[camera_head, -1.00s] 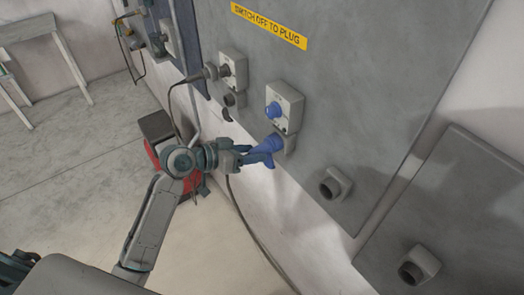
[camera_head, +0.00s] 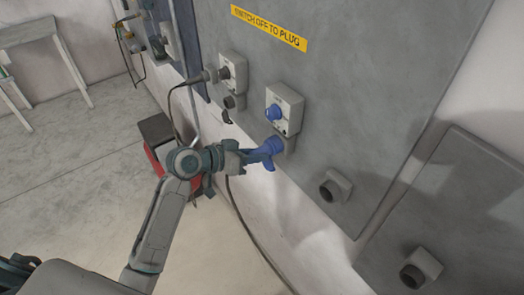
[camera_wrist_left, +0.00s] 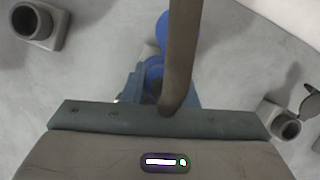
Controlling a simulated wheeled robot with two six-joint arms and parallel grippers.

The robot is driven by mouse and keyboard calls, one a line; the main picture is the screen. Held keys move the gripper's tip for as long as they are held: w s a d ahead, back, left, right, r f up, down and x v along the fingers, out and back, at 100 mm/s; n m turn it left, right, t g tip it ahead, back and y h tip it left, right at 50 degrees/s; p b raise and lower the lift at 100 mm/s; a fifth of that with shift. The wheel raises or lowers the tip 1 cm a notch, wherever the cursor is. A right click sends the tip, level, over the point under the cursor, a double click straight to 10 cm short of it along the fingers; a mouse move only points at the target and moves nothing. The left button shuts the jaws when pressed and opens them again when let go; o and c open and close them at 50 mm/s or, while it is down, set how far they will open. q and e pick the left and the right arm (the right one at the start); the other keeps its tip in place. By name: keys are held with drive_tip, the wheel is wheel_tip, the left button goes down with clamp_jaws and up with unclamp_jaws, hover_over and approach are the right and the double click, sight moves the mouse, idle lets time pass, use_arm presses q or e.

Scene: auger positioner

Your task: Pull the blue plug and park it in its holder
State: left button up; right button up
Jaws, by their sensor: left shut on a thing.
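The blue plug (camera_head: 264,152) sits at the grey socket (camera_head: 284,143) below the switch box with the blue knob (camera_head: 274,112). My left gripper (camera_head: 256,157) is shut on the blue plug. In the left wrist view the blue plug (camera_wrist_left: 153,72) shows between the fingers, partly hidden by a dark cable that runs down across it. From the head view I cannot tell whether the plug is fully seated in the socket. Two empty round grey holders stick out lower right, one on the same panel (camera_head: 334,187) and one on the neighbouring panel (camera_head: 419,267). My right gripper is not in view.
A yellow sign (camera_head: 268,27) is above. A red and black box (camera_head: 157,133) stands on the floor behind my arm.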

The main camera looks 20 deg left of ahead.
use_arm(q)
clamp_jaws()
drive_tip(key=shift+s+a, duration=0.1)
drive_tip(key=shift+s, duration=0.05)
drive_tip(key=shift+s+a, duration=0.6)
drive_tip(key=shift+s, duration=0.1)
drive_tip(key=shift+s+a, duration=0.1)
drive_tip(key=shift+s, duration=0.1)
drive_tip(key=shift+s+a, duration=0.4)
drive_tip(key=shift+s, duration=0.1)
drive_tip(key=shift+s+a, duration=0.15)
drive_tip(key=shift+s, duration=0.05)
drive_tip(key=shift+s+a, duration=0.15)
drive_tip(key=shift+s, duration=0.1)
